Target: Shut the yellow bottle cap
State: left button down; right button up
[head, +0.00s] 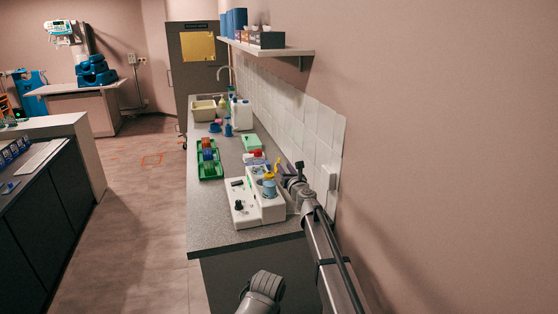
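A small blue bottle (269,188) stands in or on a white device with dark knobs (243,208) at the near end of the counter. Its yellow cap (268,176) shows at the top. A yellow piece stands up behind it, beside my gripper, and looks like a raised part of the cap, but it is too small to be sure. My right gripper (289,176) is just right of the bottle, close to the yellow piece. Whether its fingers touch the piece, or are open or shut, is not clear. My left gripper is not in view.
The grey counter (218,232) runs along the tiled wall on the right. Green trays with colored items (210,170), a green box (251,143) and white containers (241,115) stand farther back. A shelf (268,48) hangs above. The floor left of the counter is clear.

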aim_at(279, 159)
jog(key=x, duration=0.7)
jog(key=shift+w+a+f, duration=0.1)
jog(key=shift+w+a, duration=0.05)
jog(key=shift+w, duration=0.2)
grip_shut()
